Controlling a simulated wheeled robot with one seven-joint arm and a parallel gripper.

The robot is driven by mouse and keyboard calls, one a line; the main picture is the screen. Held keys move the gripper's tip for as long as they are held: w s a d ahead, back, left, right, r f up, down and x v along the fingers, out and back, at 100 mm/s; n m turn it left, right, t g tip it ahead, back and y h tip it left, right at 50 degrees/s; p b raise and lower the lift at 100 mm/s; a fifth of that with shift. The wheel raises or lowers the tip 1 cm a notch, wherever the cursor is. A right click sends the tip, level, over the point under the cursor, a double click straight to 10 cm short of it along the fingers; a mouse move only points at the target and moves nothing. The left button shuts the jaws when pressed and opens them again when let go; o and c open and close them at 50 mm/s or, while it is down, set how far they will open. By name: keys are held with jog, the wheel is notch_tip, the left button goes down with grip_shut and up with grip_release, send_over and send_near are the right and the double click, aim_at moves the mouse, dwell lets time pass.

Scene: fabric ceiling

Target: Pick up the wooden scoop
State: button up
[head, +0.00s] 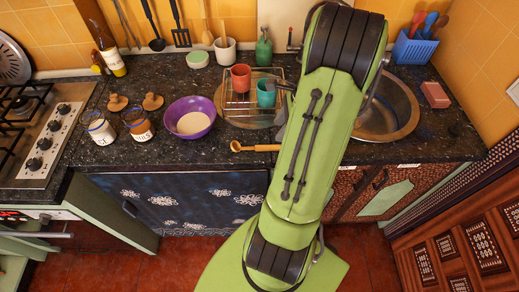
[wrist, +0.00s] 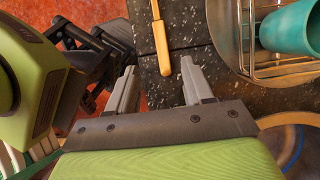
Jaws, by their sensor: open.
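The wooden scoop (head: 258,148) lies on the dark speckled counter near its front edge. In the head view its round bowl is at the left, and its handle runs right towards my arm. In the wrist view the light wooden handle (wrist: 160,37) shows from the top edge down, and its end appears between my fingertips. The bowl is out of that view. My gripper (wrist: 158,67) is open, with two grey fingers apart and nothing held. I cannot tell its height above the handle. In the head view my green arm hides most of the gripper.
A wire rack (head: 246,104) with a red cup (head: 241,78) and a teal cup (head: 266,93) stands behind the scoop. A purple bowl (head: 190,117) stands to the left. The round sink (head: 405,108) is to the right. The counter's front edge is close by.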

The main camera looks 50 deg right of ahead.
aim_at(268, 147)
jog(key=b+x, duration=0.1)
jog(key=x, duration=0.8)
jog(key=shift+s+d+f+b, duration=0.1)
jog(key=shift+d+b, duration=0.15)
jog(key=shift+b, duration=0.1)
grip_shut()
